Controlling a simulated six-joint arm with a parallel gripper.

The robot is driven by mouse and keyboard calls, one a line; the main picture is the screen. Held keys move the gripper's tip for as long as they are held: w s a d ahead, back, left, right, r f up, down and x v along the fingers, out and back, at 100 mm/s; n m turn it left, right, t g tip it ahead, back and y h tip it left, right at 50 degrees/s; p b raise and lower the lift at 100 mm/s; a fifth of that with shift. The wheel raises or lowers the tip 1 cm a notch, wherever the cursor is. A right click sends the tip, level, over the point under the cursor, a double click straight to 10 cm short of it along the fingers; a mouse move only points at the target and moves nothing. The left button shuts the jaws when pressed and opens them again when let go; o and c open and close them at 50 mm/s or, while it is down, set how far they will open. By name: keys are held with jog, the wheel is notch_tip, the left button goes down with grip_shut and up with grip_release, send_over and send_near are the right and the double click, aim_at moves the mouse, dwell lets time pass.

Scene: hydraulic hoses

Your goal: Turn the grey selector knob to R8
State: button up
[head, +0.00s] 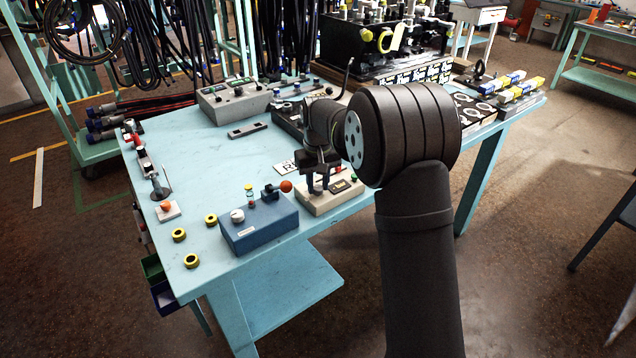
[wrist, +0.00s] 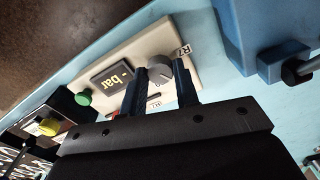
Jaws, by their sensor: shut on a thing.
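The grey selector knob (wrist: 160,73) sits on a cream panel box (wrist: 117,43) in the wrist view. My gripper (wrist: 159,82) is shut on the knob, with a dark blue finger on each side of it. A small label by the knob reads like R7 (wrist: 184,51); other labels are hidden by my fingers. The box also has a dark display (wrist: 111,79) reading "bar" and a green button (wrist: 84,98). In the head view the cream box (head: 318,204) stands at the table's front edge, and my gripper (head: 318,186) comes down over it, hiding the knob.
A blue control box (head: 258,225) with a white knob and a red-orange ball lever stands left of the cream box. A white label plate (head: 286,167) lies behind. Yellow rings (head: 179,235) lie on the left of the table (head: 205,165). Grey and dark equipment stands farther back.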

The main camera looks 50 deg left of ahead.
aim_at(318, 187)
jog(key=o, duration=1)
notch_tip(318, 187, up, 18)
jog(key=shift+f, duration=0.25)
jog(key=shift+f, duration=0.1)
notch_tip(318, 187, down, 17)
jog(key=shift+f, duration=0.15)
dwell(0.8)
